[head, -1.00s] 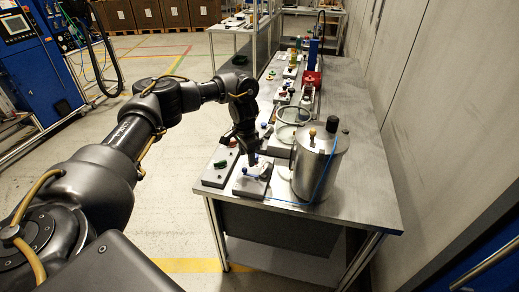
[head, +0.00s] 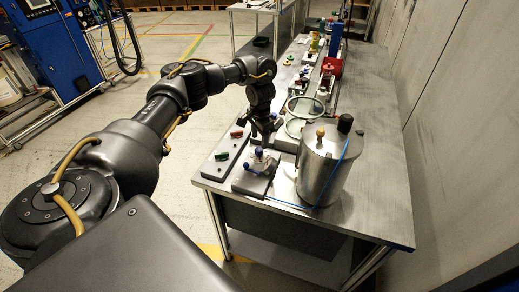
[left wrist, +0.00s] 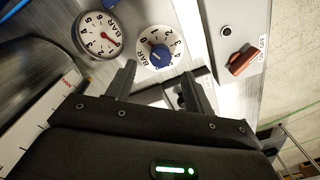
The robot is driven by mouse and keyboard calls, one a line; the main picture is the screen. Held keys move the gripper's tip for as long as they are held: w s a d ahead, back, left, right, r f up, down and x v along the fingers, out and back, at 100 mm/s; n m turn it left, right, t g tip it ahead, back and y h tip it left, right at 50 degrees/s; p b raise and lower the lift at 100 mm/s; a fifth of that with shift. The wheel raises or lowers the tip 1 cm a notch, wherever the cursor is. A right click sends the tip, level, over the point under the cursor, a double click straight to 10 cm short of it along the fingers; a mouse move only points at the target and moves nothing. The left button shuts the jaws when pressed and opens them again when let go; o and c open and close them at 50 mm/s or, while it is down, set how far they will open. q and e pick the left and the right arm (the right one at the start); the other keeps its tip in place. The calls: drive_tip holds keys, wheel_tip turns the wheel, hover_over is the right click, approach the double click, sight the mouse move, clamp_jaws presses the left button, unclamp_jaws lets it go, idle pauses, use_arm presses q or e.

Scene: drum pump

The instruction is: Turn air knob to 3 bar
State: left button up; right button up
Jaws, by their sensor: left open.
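The blue air knob (left wrist: 161,53) sits in the middle of a white ring scale marked BAR in the left wrist view. Its setting is too small to read surely. Left of it is a round pressure gauge (left wrist: 97,34) marked BAR with a red needle; I cannot read its value surely. My left gripper (left wrist: 160,82) is open and empty, its two fingers pointing toward the knob with the knob beyond their tips. My right gripper is not in view.
A steel drum (head: 322,170) with a yellow knob and black cap stands right of the block. A grey panel (head: 214,169) with red and green handles lies to the left. A red handle (left wrist: 243,61) shows in the left wrist view. The bench's right side (head: 375,115) is clear.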

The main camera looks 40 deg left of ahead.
sight(259, 149)
use_arm(q)
wheel_tip(259, 149, down, 4)
drive_tip(key=shift+a+f+p, duration=0.15)
drive_tip(key=shift+p, duration=0.15)
drive_tip(key=shift+f, duration=0.7)
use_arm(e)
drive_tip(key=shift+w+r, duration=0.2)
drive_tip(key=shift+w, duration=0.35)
use_arm(q)
drive_tip(key=shift+c, duration=0.4)
drive_tip(key=c, duration=0.9)
